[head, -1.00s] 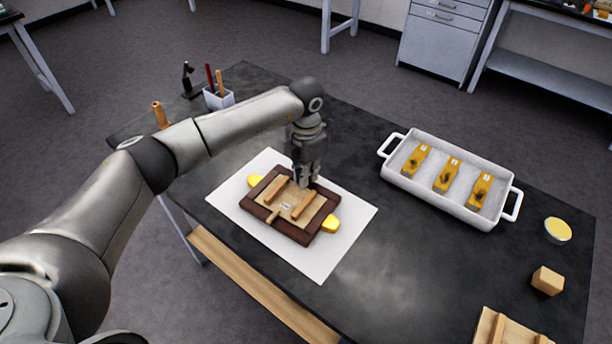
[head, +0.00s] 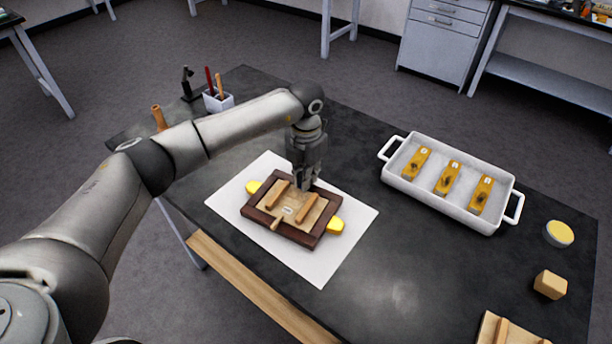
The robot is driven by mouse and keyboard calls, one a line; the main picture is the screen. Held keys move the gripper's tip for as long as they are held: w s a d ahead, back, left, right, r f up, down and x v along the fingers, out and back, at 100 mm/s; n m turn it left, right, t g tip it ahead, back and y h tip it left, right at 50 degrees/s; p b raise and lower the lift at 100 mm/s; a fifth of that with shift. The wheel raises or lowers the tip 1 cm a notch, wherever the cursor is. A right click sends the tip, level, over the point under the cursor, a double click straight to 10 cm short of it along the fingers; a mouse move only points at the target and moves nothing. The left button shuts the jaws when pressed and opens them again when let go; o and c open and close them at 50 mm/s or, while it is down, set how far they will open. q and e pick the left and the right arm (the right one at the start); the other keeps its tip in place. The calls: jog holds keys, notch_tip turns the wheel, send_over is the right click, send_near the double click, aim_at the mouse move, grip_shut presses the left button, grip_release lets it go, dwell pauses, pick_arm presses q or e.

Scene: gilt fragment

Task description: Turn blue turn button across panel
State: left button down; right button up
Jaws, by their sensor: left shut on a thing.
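A dark wooden frame (head: 305,239) lies flat on a white sheet (head: 237,209), with a tan panel (head: 290,213) inside it. Two wooden bars lie across the panel, with a small pale label between them. A light wooden peg (head: 275,224) sits at the near edge of the frame. My left gripper (head: 303,186) points down at the far edge of the frame and is shut on a small part there. Its fingers hide that part; the blue turn button does not show clearly. My right gripper is not in view.
Yellow pieces (head: 335,225) stick out at the frame's sides. A white tray (head: 440,198) with three yellow blocks stands to the right. A yellow-topped bowl (head: 558,233), a wooden cube (head: 550,284) and another wooden panel (head: 499,333) lie further right. The table between is clear.

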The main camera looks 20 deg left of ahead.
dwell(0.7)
pick_arm(q)
jog(key=c, duration=1.6)
grip_release()
jog(key=shift+o, duration=0.2)
jog(key=shift+r, duration=0.15)
notch_tip(320, 180, up, 12)
jog(key=shift+c, duration=0.3)
